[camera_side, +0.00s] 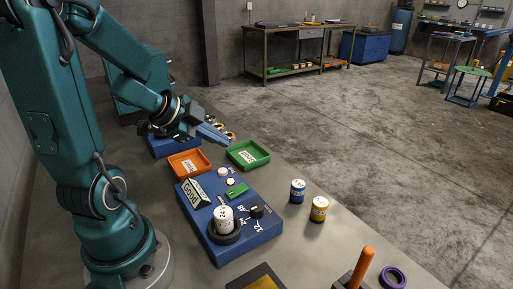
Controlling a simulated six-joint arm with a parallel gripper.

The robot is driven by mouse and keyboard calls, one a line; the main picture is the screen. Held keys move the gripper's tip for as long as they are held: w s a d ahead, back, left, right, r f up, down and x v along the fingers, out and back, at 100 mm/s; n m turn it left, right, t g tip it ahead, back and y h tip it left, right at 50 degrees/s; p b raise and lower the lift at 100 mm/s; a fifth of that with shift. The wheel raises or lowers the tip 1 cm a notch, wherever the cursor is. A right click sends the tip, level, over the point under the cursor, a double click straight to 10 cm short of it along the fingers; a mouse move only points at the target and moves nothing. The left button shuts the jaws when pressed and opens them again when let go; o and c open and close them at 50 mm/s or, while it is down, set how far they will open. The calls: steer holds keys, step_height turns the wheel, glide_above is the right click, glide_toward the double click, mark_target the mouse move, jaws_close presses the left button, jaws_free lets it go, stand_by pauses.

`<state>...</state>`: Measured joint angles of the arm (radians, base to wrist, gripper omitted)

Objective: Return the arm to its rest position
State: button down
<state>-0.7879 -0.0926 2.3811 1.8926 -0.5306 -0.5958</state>
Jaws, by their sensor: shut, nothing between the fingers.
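My gripper (214,133) is at the upper left of the bench, on my teal arm. Its fingers are shut with nothing seen between them. It is above the bench, behind an orange tray (176,172) and to the left of a green tray (262,157). A blue block below my wrist is partly hidden.
A blue panel (258,233) holds a white cylinder (224,219) in a black ring, a "Good" sign (191,194) and a dark knob. A blue can (297,191), yellow can (319,209), orange handle (361,267) and purple ring (393,277) stand nearer the front right.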

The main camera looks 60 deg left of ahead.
steer(key=w+d+r+n+t+y, duration=0.35)
steer(key=d+r, duration=0.35)
steer(key=r, duration=0.4)
steer(key=s+d+f+n+g+h, duration=0.1)
steer(key=s+d+f+g, duration=0.1)
steer(key=s+d, duration=0.1)
steer(key=s+d+f+n+g+h, duration=0.1)
steer(key=s+d+f+n+g, duration=0.1)
steer(key=s, duration=0.2)
steer(key=s+d+f+n+g+h, duration=0.2)
steer(key=s+d+f+g, duration=0.1)
steer(key=s, duration=0.1)
steer(key=shift+s+d, duration=0.25)
steer(key=shift+d, duration=0.05)
steer(key=shift+s+d, duration=0.1)
steer(key=shift+s, duration=0.2)
